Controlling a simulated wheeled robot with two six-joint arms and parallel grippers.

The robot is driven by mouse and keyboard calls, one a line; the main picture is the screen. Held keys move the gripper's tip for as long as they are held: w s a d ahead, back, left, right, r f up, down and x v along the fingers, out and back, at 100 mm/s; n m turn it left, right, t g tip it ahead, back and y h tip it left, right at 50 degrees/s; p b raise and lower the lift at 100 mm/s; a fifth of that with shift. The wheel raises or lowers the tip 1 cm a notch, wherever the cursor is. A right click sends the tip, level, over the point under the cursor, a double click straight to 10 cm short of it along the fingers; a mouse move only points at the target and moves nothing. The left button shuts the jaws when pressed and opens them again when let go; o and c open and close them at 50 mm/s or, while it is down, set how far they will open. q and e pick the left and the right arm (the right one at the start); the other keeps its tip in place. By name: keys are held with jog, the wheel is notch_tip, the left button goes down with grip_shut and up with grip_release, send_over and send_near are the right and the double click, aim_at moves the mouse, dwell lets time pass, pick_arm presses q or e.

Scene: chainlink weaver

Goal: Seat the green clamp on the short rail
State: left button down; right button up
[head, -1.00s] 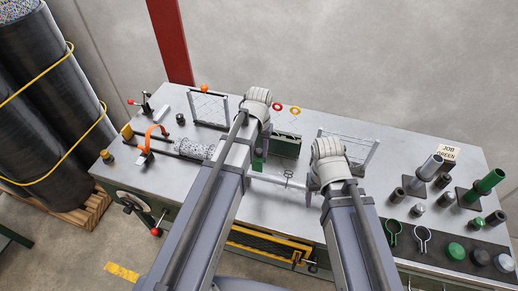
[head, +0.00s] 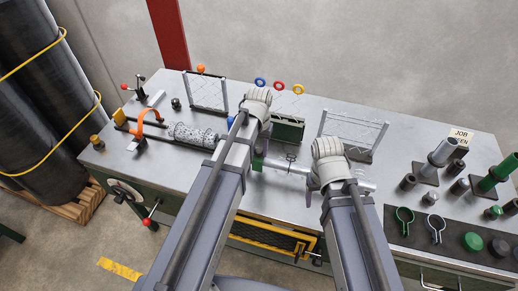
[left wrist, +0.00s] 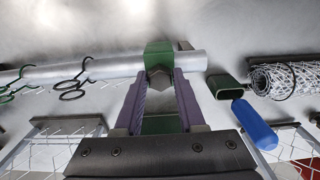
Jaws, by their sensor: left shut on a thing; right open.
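My left gripper (head: 260,147) is shut on the green clamp (left wrist: 158,54). In the left wrist view its purple fingers (left wrist: 160,78) flank the clamp, which lies across the silver rail (left wrist: 112,68) near the rail's right end there. I cannot tell whether the clamp is fully seated. In the head view a small green part (head: 257,163) of the clamp shows below the left gripper, and the rail (head: 285,166) runs right from it. My right gripper (head: 317,182) is open at the rail's right part; its fingertips are mostly hidden.
Ring clamps (head: 404,219) and posts (head: 440,153) fill the bench's right end.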

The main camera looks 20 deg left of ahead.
pick_arm(q)
jog(key=shift+c, duration=2.1)
grip_release()
notch_tip(320, 180, up, 8)
jog(key=p, duration=0.8)
jog(key=shift+f, duration=0.1)
jog(key=shift+f, duration=0.1)
jog(key=s+d+f+m+b, duration=0.1)
jog(key=s+d+f+b, duration=0.2)
jog(key=s+d, duration=0.2)
jog(key=s+d+f+m+y+b, duration=0.1)
jog(key=s+d+f+b, duration=0.3)
jog(key=s, duration=0.5)
jog(key=shift+s+d+f+m+b, duration=0.15)
jog(key=shift+d+m+b, duration=0.15)
jog(key=shift+d+m, duration=0.45)
